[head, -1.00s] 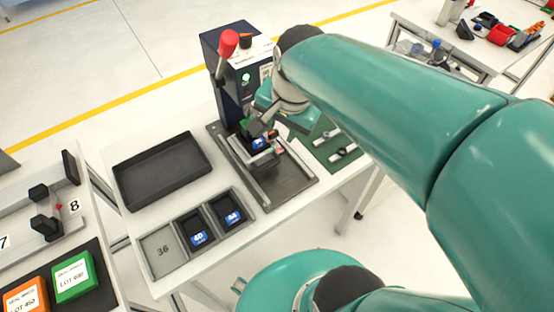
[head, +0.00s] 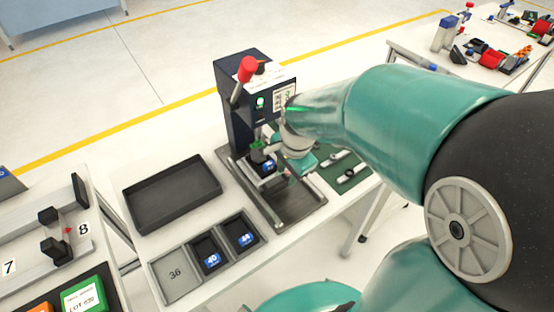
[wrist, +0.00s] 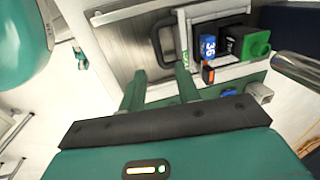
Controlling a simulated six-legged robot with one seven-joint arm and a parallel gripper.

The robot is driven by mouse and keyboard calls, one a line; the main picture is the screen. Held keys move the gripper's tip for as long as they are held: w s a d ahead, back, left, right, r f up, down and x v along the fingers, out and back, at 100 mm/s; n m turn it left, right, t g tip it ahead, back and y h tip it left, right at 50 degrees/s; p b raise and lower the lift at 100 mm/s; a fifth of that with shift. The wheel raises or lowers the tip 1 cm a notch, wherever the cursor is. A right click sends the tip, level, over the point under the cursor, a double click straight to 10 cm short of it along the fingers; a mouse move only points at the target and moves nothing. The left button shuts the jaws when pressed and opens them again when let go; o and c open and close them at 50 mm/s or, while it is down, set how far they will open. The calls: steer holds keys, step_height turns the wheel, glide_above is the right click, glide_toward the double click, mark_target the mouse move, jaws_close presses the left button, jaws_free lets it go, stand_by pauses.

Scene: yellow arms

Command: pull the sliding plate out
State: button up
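The sliding plate (wrist: 183,28) is a light metal carriage with a dark U-shaped handle (wrist: 156,45) on its front. It carries a blue block marked 36 (wrist: 207,45) and a black block with a green part. In the head view the blue-labelled block (head: 268,168) sits at the foot of the dark press (head: 234,98), and the plate is largely hidden by my gripper. My gripper (wrist: 159,82) is open, its two green fingers apart with nothing between them. The fingertips are close to the handle; whether they touch it I cannot tell.
A grey base (head: 290,206) with side rails extends in front of the press, bare at its front. An empty black tray (head: 172,192) and a bin row with blocks 40 (head: 211,260) and 44 stand left. A green mat (head: 345,172) with small tools lies right.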

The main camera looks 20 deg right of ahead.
mark_target(284, 185)
steer(key=f, duration=0.3)
steer(key=w+f, duration=0.1)
steer(key=f, duration=0.1)
steer(key=shift+a, duration=0.15)
steer(key=shift+s+r, duration=0.1)
jaws_close()
